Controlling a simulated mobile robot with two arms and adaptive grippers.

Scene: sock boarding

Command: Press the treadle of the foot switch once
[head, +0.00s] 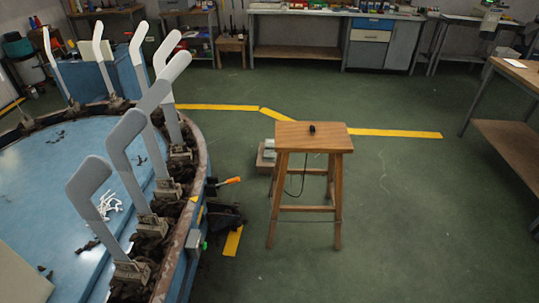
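A small black object (312,129) sits on top of a wooden stool (290,140) in the middle of the head view. It may be the foot switch, but it is too small to make out a treadle. A thin dark cable (301,178) hangs below the stool seat. On the floor behind the stool's left legs is a low brownish block with pale grey-green parts (268,151), partly hidden by the stool; I cannot tell what it is. Neither of my grippers is in view.
A round blue-topped machine (60,172) with several upright grey sock boards (124,136) fills the left. An orange-handled lever (229,181) sticks out from its side. Yellow floor tape (395,133) runs behind the stool. Benches line the back and right. Green floor right of the stool is clear.

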